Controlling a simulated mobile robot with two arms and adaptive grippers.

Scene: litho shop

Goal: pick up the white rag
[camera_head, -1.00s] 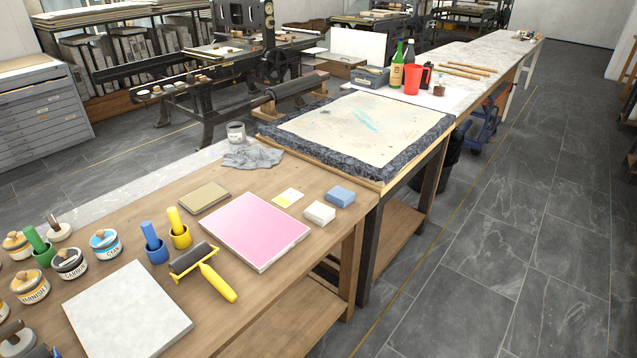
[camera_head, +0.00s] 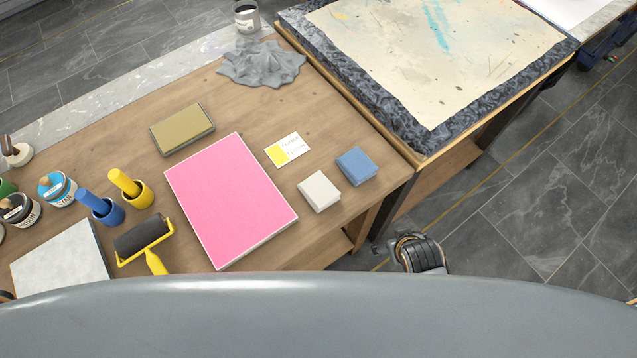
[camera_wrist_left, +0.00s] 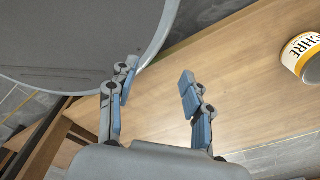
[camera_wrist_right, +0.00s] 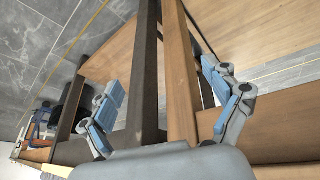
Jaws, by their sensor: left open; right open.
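The white rag (camera_head: 319,190) is a small folded square lying flat on the wooden table, right of the pink board and beside a blue folded rag (camera_head: 356,166). Neither wrist view shows the white rag. My left gripper (camera_wrist_left: 158,75) is open and empty, with table wood beyond its fingers. My right gripper (camera_wrist_right: 162,78) is open and empty, with table legs and a lower shelf beyond it. In the head view, part of my arm shows off the table's right edge; the left gripper is hidden there.
A pink board (camera_head: 230,200), a yellow-and-white card (camera_head: 288,150), a tan block (camera_head: 182,129) and a grey crumpled cloth (camera_head: 262,64) lie nearby. Bare wood surrounds the rag's front.

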